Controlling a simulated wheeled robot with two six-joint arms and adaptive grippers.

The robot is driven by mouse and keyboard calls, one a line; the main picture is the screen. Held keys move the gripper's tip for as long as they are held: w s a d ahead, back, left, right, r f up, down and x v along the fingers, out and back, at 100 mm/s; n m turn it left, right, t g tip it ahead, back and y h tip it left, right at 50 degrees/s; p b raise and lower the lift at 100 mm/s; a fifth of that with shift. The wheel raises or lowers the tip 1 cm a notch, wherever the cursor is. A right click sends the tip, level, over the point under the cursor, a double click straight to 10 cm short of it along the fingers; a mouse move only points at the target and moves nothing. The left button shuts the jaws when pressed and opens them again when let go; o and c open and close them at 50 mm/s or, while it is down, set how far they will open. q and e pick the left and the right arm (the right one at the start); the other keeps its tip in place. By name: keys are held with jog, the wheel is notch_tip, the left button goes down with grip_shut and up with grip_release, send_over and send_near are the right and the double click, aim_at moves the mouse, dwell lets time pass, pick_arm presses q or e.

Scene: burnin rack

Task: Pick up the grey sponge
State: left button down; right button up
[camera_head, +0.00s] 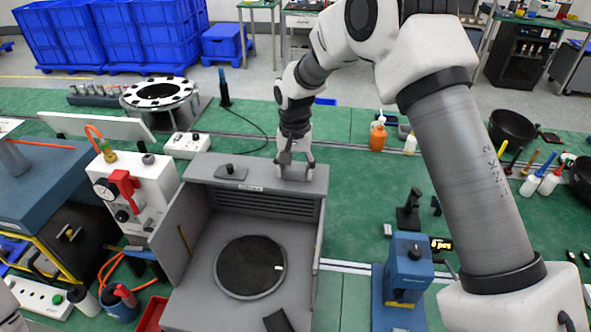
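My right arm reaches in from the right, and its gripper (295,168) points down at the top of a grey box-like enclosure (205,160), near its back right corner. A small light grey block, which looks like the grey sponge (295,173), lies on that top between the fingertips. The fingers are spread to about the block's width and partly cover it. I cannot tell whether they press on it or stand just clear. My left gripper is not in view.
A dark plate with a knob (231,172) lies on the enclosure's top, left of the gripper. A white gauge unit (130,190) stands to the left. A blue device (408,268) and an orange bottle (377,136) stand to the right. Green mat (355,205) is clear between them.

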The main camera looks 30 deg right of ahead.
jog(key=shift+w+f, duration=0.15)
jog(key=shift+w, duration=0.1)
jog(key=shift+c, duration=0.3)
jog(key=shift+r+b, duration=0.3)
jog(key=shift+b, duration=0.15)
jog(key=shift+s+a+r+b, duration=0.15)
jog(key=shift+r+b, duration=0.45)
jog(key=shift+r, duration=0.05)
jog(key=shift+s+a+r+b, duration=0.1)
jog(key=shift+r+b, duration=0.5)
jog(key=s+a+r+b, duration=0.2)
jog(key=s+a+b, duration=0.3)
jog(key=s+a, duration=0.5)
jog(key=shift+s+b, duration=0.4)
jog(key=shift+s, duration=0.4)
jog(key=shift+c, duration=0.6)
